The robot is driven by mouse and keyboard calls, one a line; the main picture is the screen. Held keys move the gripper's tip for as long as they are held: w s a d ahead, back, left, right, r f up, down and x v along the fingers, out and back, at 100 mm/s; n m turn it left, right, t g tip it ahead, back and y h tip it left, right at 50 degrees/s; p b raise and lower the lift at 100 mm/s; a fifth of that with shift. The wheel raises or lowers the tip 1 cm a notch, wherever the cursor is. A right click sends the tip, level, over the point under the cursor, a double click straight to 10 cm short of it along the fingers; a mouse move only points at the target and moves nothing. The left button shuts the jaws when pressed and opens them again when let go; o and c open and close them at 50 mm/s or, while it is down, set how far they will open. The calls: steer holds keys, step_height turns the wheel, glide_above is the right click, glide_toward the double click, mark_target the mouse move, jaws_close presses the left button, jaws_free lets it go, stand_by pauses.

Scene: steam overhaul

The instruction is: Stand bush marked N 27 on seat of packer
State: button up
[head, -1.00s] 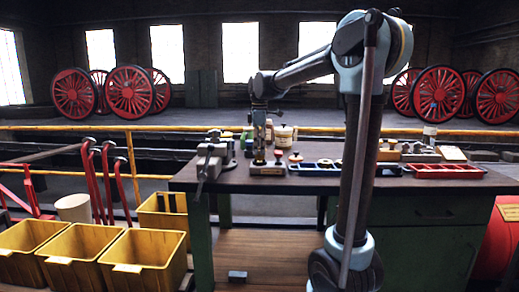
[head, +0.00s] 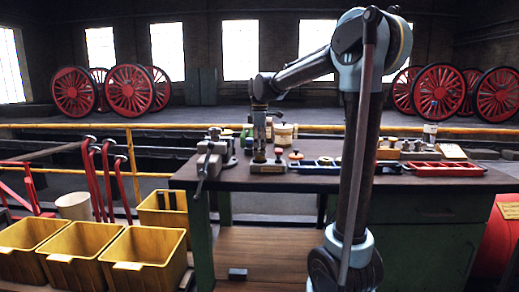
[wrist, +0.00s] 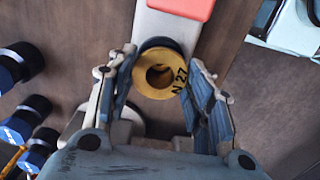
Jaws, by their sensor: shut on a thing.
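The brass bush (wrist: 152,84) sits between the two fingers of my gripper (wrist: 161,62) in the wrist view, with its bore facing the camera. Black letters "N 27" show on its right side. My gripper is shut on it. Behind the bush are a dark round rim and a pale grey bar (wrist: 160,25) with a red block at its far end. This may be the packer, but I cannot tell. Whether the bush touches it is hidden. In the head view, my gripper (head: 260,147) hangs over the bench near a low block (head: 268,168); the bush is too small to make out there.
Several dark cylinders with blue bands (wrist: 30,62) lie left in the wrist view. A vise (head: 213,155) stands at the left end of the bench (head: 235,180). Cans and small parts crowd behind my gripper. A red tray (head: 445,169) is at the right. Yellow bins (head: 145,260) stand at the lower left.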

steer(key=shift+f, duration=0.3)
steer(key=o, duration=1.3)
steer(key=shift+o, duration=0.2)
step_height(320, 180, up, 9)
stand_by(0.5)
